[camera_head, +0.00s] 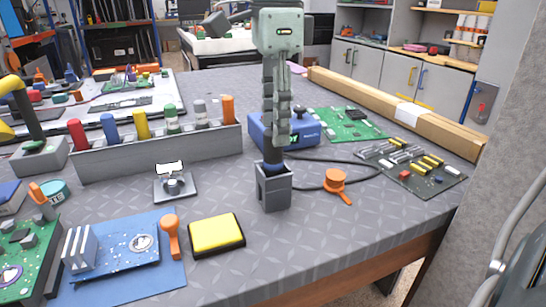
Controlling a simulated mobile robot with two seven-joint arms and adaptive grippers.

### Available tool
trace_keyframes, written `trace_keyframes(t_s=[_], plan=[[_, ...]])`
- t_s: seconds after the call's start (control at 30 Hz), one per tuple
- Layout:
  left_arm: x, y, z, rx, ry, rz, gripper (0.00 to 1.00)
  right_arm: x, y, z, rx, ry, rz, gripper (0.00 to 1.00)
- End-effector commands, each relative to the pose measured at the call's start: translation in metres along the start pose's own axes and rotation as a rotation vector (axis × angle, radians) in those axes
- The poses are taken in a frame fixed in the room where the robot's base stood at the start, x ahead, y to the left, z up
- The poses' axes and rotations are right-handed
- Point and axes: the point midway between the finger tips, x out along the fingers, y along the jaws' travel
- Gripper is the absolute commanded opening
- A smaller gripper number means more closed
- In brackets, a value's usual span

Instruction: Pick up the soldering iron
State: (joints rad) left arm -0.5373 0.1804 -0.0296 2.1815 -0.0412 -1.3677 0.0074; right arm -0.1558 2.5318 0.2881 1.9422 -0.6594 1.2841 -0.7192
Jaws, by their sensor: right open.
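My right gripper (277,138) comes down from the top centre, fingers pointing down and seen nearly edge-on. It is open. Its fingertips are just above a small grey stand (273,193) and overlap the front of a blue soldering station (309,138). A dark blue piece, apparently the soldering iron (272,167), shows at the stand's top, directly below the fingertips. The rest of the iron is hidden by the fingers and stand. I cannot tell whether the fingers touch it. My left gripper is not in view.
A black cable (333,160) loops right of the stand, near an orange tool (336,183). A grey rack (160,152) of coloured cylinders stands left. A yellow sponge pad (216,234) lies front left. Circuit boards (345,123) lie right. The table's front right is clear.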

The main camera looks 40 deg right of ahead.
Motion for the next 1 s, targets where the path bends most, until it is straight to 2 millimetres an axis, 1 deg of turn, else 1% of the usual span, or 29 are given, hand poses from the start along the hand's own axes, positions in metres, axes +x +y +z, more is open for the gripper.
trace_keyframes(t_s=[0.2, 0.3, 0.57, 0.67, 0.9, 0.97, 1.0], plan=[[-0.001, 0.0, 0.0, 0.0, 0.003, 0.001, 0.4, 0.034, 0.001, 0.003, 0.0, 0.001, 0.003, 0.51], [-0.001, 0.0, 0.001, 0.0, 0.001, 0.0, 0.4, 0.043, 0.001, 0.003, 0.0, 0.0, 0.003, 0.51], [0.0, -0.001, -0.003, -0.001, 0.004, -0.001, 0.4, 0.046, 0.001, 0.003, 0.0, -0.001, 0.001, 0.51], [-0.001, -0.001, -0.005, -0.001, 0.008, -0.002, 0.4, 0.046, 0.001, 0.003, 0.0, -0.001, 0.001, 0.4], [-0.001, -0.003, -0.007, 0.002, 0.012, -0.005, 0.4, 0.046, 0.001, 0.003, 0.0, -0.001, 0.001, 0.1], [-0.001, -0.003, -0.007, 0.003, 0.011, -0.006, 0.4, 0.046, 0.001, 0.003, 0.0, -0.001, 0.001, 0.03], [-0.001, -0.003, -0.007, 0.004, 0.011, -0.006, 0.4, 0.045, 0.001, 0.003, 0.0, -0.002, 0.0, 0.01]])
